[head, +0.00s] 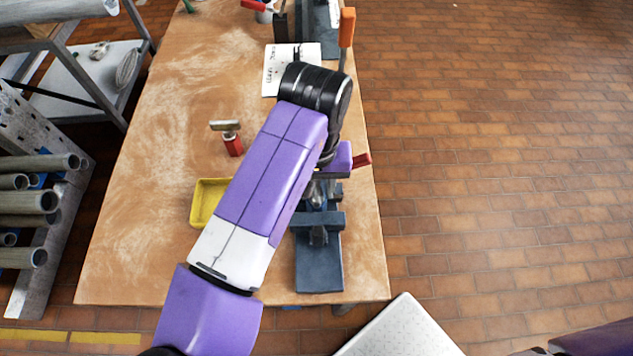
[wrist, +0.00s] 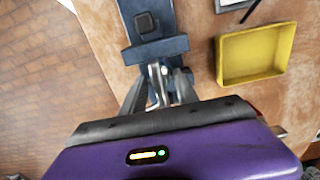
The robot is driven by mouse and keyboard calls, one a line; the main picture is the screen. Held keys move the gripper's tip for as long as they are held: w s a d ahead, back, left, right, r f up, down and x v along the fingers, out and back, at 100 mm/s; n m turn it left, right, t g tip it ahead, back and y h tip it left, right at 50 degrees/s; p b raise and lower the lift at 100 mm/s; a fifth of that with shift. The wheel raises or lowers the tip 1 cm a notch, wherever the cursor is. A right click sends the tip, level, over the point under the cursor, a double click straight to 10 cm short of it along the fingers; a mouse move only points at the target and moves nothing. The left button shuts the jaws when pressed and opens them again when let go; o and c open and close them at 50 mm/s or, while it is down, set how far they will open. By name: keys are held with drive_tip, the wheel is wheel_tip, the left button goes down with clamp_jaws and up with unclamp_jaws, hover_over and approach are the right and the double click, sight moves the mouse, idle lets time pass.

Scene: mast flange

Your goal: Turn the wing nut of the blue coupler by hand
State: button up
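A blue-grey fixture (head: 318,268) stands on the near right part of the workbench, with a crossbar over its long base. It also shows in the wrist view (wrist: 155,45). I take it to hold the blue coupler, but the coupler cannot be told apart clearly. A small silvery metal part (wrist: 158,82), possibly the wing nut, shows just past the crossbar. My gripper (wrist: 160,93) is over it, with its dark fingers apart on either side. I cannot see finger contact. In the head view my arm and purple hand hide much of this spot.
A yellow tray (head: 203,200) lies left of the fixture. A red-handled tool (head: 232,143) is behind the tray. A paper sheet (head: 283,66) and a second fixture with an orange handle (head: 347,27) are farther back. A pipe rack (head: 40,200) stands left; open floor lies right.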

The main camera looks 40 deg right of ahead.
wheel_tip(320, 180, up, 5)
drive_tip(key=p, duration=0.4)
drive_tip(key=shift+p, duration=0.3)
drive_tip(key=shift+s, duration=0.1)
idle(0.4)
